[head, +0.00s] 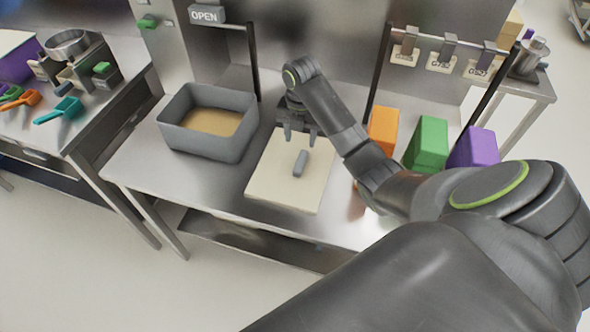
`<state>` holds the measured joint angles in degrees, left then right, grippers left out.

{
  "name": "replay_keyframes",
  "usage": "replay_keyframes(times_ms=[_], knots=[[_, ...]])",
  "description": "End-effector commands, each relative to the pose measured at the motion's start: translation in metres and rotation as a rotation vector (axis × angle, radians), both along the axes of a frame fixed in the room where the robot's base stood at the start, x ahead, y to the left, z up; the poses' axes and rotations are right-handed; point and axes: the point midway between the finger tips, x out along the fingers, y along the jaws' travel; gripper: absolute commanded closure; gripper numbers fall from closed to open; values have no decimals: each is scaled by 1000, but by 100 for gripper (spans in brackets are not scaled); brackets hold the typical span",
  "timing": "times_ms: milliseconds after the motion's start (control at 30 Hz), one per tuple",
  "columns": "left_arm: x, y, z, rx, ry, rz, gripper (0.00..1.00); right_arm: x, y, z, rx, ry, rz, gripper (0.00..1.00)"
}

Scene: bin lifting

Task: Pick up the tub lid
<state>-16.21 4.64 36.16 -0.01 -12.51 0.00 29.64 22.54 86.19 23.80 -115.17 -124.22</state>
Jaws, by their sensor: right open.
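The tub lid (275,179) is a flat cream panel with a grey handle (300,163) standing up near its middle. It lies on the metal table, to the right of a grey open tub (205,146) with tan contents. My right gripper (299,138) points down over the far part of the lid, just behind the handle. Its two fingers are apart with nothing between them. I cannot tell how far above the lid the fingertips are. My left gripper is not in view.
Orange (383,128), green (427,144) and purple (473,148) blocks stand on the table to the right, close to my right arm. A black-posted rack with hanging tags stands behind them. A side table at left holds coloured scoops. The table's front edge is just before the lid.

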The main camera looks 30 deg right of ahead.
Motion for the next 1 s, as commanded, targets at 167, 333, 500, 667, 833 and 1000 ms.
replay_keyframes(times_ms=[167, 333, 500, 667, 833, 1000], knots=[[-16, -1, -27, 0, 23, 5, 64, 0, 0, -28, 1, 1, 0, 51], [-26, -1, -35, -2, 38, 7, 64, 0, 0, -39, 0, 0, 0, 51], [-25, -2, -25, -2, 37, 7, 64, -6, 1, -54, 2, 6, -1, 51], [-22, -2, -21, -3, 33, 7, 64, -8, 1, -79, 2, 3, 0, 51], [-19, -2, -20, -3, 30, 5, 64, -7, 1, -90, -1, 1, 0, 51], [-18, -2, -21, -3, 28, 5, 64, -7, 1, -91, -1, 1, 1, 51]])
